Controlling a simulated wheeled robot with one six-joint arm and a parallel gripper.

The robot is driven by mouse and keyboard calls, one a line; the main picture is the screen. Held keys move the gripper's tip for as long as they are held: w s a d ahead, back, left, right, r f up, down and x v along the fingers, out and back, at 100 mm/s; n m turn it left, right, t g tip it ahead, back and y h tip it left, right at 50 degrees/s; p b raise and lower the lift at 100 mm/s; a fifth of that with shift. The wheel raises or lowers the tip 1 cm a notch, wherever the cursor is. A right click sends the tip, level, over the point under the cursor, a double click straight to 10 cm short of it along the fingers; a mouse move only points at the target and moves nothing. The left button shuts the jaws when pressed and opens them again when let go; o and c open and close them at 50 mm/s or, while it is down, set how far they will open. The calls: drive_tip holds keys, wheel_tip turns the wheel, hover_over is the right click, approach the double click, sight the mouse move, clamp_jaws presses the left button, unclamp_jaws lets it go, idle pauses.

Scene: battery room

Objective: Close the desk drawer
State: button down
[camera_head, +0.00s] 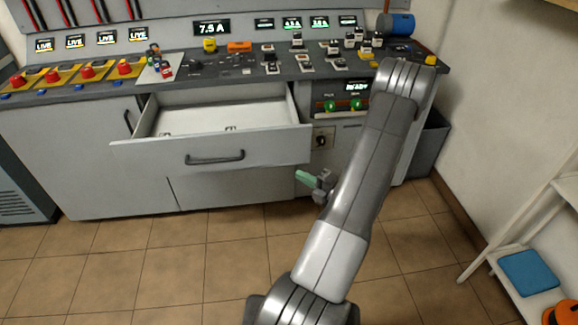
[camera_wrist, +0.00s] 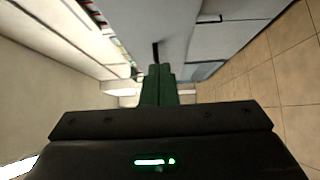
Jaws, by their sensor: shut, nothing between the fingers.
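The desk drawer (camera_head: 260,148) is pulled out of the grey desk (camera_head: 90,170) in the head view. Its inside shows as an open white tray, and its front carries a dark bar handle (camera_head: 215,157). My gripper (camera_head: 303,177) is shut and empty, its green fingers just below the right end of the drawer front in the picture. I cannot tell whether they touch it. In the wrist view the green fingers (camera_wrist: 159,72) lie together, with grey panels beyond them. My arm hides part of the desk's right side.
The desk top holds red buttons (camera_head: 86,72), several switches and lit displays (camera_head: 211,27). A dark bin (camera_head: 428,145) stands right of the desk. A white shelf (camera_head: 520,240) with a blue item (camera_head: 528,272) stands at the right. The tiled floor (camera_head: 140,265) before the desk is clear.

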approach(269, 152)
drive_tip(key=s+a, duration=0.1)
drive_tip(key=a, duration=0.2)
drive_tip(key=w, duration=0.1)
drive_tip(key=w+a, duration=0.1)
drive_tip(key=w, duration=0.1)
drive_tip(key=shift+a, duration=0.35)
drive_tip(key=shift+w+a+p, duration=0.1)
drive_tip(key=shift+w+p, duration=0.2)
drive_tip(key=shift+w, duration=0.25)
